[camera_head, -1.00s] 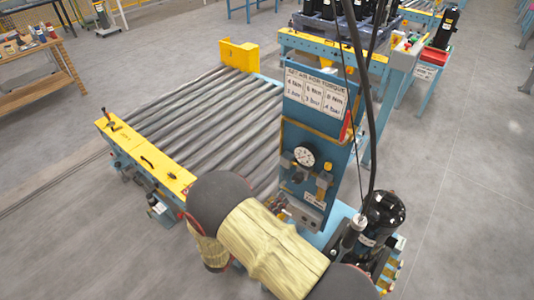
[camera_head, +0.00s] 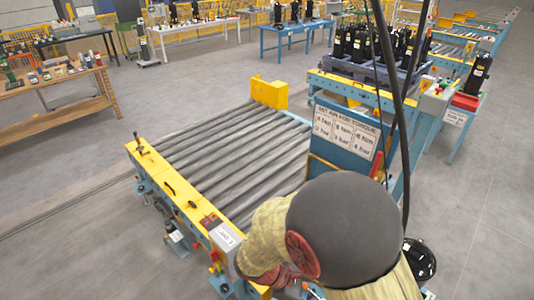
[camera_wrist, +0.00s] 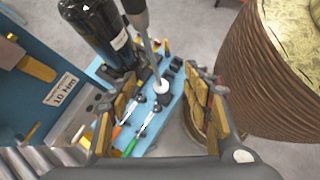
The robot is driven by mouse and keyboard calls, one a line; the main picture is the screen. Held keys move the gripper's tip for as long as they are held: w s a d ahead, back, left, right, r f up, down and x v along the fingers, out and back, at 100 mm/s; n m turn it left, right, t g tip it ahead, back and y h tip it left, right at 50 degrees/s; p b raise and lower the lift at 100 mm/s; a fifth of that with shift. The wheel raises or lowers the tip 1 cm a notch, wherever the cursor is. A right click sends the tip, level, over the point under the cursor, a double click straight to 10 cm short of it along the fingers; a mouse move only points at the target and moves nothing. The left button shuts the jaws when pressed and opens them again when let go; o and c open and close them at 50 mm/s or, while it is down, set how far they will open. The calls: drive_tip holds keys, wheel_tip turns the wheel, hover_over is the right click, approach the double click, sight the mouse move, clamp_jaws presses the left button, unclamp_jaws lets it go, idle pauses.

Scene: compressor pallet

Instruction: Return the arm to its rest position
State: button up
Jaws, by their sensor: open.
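My arm (camera_head: 345,230) rises large in the lower middle of the head view, bent, with a dark round joint nearest the camera. My gripper (camera_wrist: 160,78) shows in the wrist view with its two fingers apart and nothing between them. Behind and below the fingers lies a blue bench top (camera_wrist: 165,118) with several hand tools. A black compressor (camera_wrist: 95,30) stands at its upper left, and a hanging tool (camera_wrist: 150,50) reaches down beside it. In the head view my gripper is hidden behind the arm.
A roller conveyor (camera_head: 235,155) with yellow end stops lies left of the arm. A blue sign panel (camera_head: 345,130) stands close behind it, and dark cables hang at its right. A pallet of black compressors (camera_head: 375,60) is farther back. Grey floor is open at right.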

drive_tip(key=s+d+r+m+t+y+b, duration=0.1)
drive_tip(key=s+r+m+t+y+b, duration=0.1)
drive_tip(key=r+m, duration=0.5)
drive_tip(key=s+d+r+m+t+y+b, duration=0.2)
drive_tip(key=s+r+m+t+y+b, duration=0.1)
drive_tip(key=r+m+y+b, duration=0.4)
wheel_tip(320, 180, up, 2)
drive_tip(key=shift+s+d+r+m+t+y, duration=0.15)
drive_tip(key=shift+s+m+t+y, duration=0.15)
drive_tip(key=shift+m+t, duration=0.5)
drive_tip(key=shift+c, duration=0.4)
idle(1.3)
